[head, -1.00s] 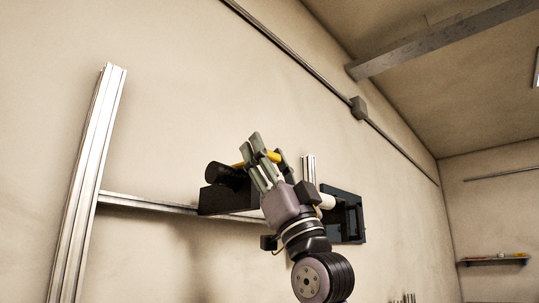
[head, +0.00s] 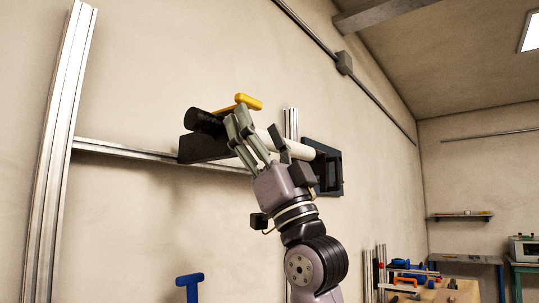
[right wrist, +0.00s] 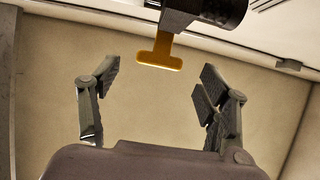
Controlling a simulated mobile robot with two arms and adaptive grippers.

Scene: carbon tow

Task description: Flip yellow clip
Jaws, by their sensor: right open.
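The yellow clip (head: 247,101) is T-shaped, with a crossbar and a short stem reaching left to the black cylinder (head: 204,121). It also shows in the right wrist view (right wrist: 160,60), at the top middle, its stem running up to the dark part. My right gripper (head: 258,135) is open and empty just below the clip in the head view. In the right wrist view, the spread fingers (right wrist: 160,82) stand left and right of the clip's crossbar, apart from it. My left gripper is not in view.
A white roll (head: 299,148) lies behind my right fingers, between the black block (head: 200,149) and a black frame (head: 328,168). A metal rail (head: 120,149) and upright post (head: 62,140) stand at left. A blue T-shaped handle (head: 190,282) shows at the bottom.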

